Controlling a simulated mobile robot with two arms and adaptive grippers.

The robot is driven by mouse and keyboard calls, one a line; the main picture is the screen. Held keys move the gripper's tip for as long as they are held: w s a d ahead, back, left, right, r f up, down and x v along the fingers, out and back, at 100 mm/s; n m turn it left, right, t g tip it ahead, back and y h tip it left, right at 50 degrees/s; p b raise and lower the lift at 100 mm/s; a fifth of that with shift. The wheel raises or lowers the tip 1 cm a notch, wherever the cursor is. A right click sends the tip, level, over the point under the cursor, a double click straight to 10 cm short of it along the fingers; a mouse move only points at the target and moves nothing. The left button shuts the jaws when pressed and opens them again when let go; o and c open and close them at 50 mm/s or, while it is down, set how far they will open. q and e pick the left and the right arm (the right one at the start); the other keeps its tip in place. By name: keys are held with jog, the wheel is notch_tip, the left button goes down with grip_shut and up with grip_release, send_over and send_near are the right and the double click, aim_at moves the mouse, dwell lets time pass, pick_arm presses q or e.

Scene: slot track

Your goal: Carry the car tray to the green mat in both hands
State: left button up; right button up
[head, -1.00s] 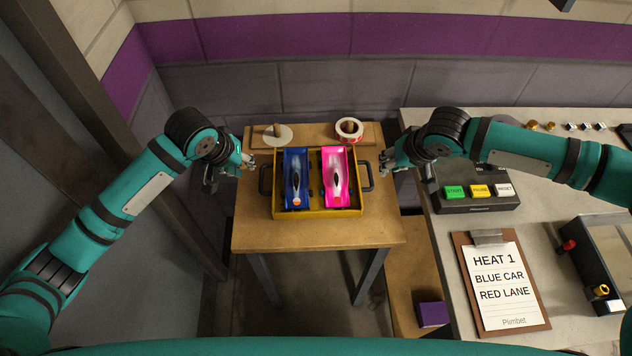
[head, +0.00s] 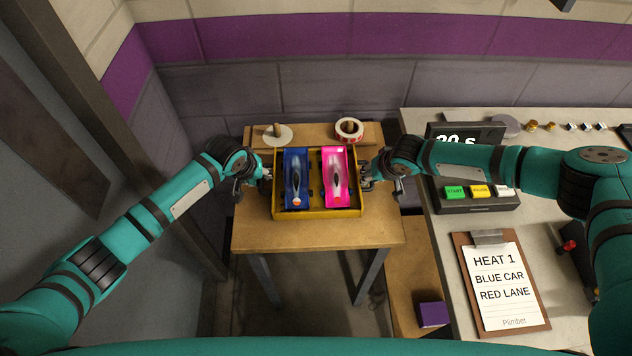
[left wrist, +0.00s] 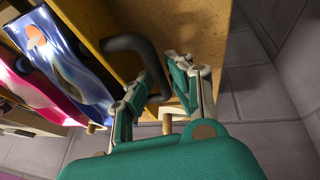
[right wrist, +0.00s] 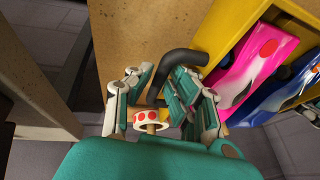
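The yellow car tray (head: 320,214) rests on a small wooden table, holding a blue car (head: 296,180) and a pink car (head: 336,178) side by side. My left gripper (head: 266,174) is at the tray's left side. In the left wrist view its fingers (left wrist: 160,78) stand apart on either side of a black handle (left wrist: 150,55). My right gripper (head: 368,174) is at the right side. In the right wrist view its fingers (right wrist: 162,82) stand apart around the other black handle (right wrist: 182,58). I do not see the green mat.
Two tape rolls, one pale (head: 277,135) and one red and white (head: 349,130), stand behind the tray on the wooden table (head: 320,235). A grey counter at right carries a button box (head: 476,204) and a clipboard (head: 502,285). A purple box (head: 433,314) sits lower down.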

pick_arm(q)
grip_shut()
pick_arm(e)
grip_shut()
pick_arm(q)
jog(key=shift+w+r, duration=0.1)
jog(key=shift+r, duration=0.05)
pick_arm(e)
jog(key=shift+w+r, duration=0.15)
